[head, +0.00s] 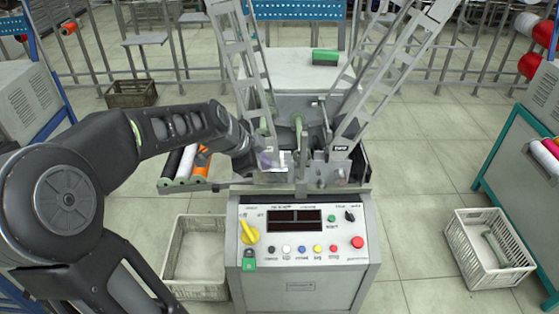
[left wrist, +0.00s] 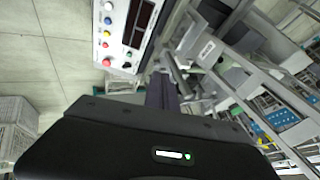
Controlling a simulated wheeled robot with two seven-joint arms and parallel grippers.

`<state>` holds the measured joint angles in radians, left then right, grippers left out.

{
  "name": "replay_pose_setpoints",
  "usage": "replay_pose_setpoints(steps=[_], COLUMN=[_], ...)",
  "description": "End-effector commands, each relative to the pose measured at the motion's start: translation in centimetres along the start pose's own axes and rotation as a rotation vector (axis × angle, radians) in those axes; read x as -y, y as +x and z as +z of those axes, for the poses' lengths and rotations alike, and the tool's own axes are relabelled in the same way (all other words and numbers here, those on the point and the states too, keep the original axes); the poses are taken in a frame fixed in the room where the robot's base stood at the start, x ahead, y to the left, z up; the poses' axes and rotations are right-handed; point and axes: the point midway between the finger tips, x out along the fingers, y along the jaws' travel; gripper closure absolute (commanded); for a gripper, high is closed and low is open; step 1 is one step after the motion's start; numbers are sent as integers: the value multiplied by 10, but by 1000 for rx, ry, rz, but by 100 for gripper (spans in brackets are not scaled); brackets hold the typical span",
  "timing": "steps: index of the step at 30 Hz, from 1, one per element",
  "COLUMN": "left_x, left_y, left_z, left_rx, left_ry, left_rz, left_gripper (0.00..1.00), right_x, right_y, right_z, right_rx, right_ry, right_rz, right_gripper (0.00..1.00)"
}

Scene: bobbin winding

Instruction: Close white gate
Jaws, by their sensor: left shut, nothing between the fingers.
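The winding machine (head: 302,246) stands in the middle of the head view. Two pale lattice frames rise from it, one on the left (head: 237,60) and one on the right (head: 392,75), leaning apart. A small whitish plate (head: 273,163) sits low at the machine's front left. I cannot tell for sure which part is the white gate. My left gripper (head: 262,158) is at the foot of the left frame, beside the plate. It is shut and empty, and whether it touches the plate is unclear. Its dark fingers show in the left wrist view (left wrist: 162,92). My right gripper is out of view.
The control panel (head: 300,222), with a yellow switch and coloured buttons, faces me below the gripper. Bobbins (head: 189,162) lie on a tray under my left arm. Crates stand at left (head: 172,265) and right (head: 458,262). A green block (head: 325,57) lies behind.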

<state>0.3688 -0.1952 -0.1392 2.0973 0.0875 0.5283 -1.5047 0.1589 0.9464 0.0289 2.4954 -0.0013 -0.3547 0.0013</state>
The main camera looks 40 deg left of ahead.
Motion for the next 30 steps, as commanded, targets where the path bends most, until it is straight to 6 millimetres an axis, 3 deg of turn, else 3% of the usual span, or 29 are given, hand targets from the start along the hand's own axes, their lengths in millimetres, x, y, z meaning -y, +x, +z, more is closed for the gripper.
replay_pose_setpoints(steps=[8, 13, 17, 27, 30], left_x=[0, 0, 0, -1, 17], left_y=[2, 15, 34, 102, 107], left_z=[0, 0, 0, 1, 0], left_rx=[1, 1, 2, 3, 3], left_ry=[-2, -2, -2, -3, -4], left_rz=[1, 3, 4, 5, 0], left_gripper=[100, 100, 100, 100, 100], right_x=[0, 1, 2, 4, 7], right_y=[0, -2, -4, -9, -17], right_z=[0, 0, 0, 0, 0], right_rx=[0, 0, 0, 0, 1], right_ry=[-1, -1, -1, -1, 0], right_rz=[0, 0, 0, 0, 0], right_gripper=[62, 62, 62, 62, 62])
